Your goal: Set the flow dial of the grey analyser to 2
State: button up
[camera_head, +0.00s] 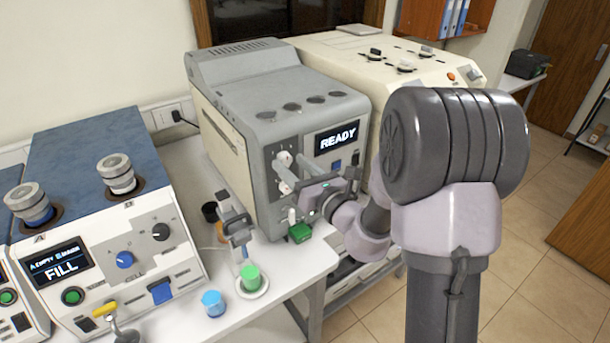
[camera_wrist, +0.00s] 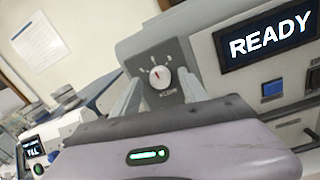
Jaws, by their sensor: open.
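The grey analyser (camera_head: 262,110) stands on the white bench, and its screen reads READY. Its flow dial (camera_wrist: 160,77) is a small round white knob with a red mark, on a dark grey front plate with white marks around it. The red mark points roughly up; the numbers are too small to read. My gripper (camera_wrist: 161,88) is open, with one finger on each side of the dial. I cannot tell whether either finger touches it.
A blue-topped machine (camera_head: 103,215) with a FILL screen stands at left. A green cup (camera_head: 250,278) and a blue cup (camera_head: 213,303) stand on the bench in front. A green block (camera_head: 300,232) sits below my gripper. A cream machine (camera_head: 375,62) stands behind.

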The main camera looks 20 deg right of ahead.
jog(key=p+v, duration=1.2)
jog(key=v, duration=0.5)
jog(key=shift+f, duration=0.2)
jog(key=shift+w, duration=0.1)
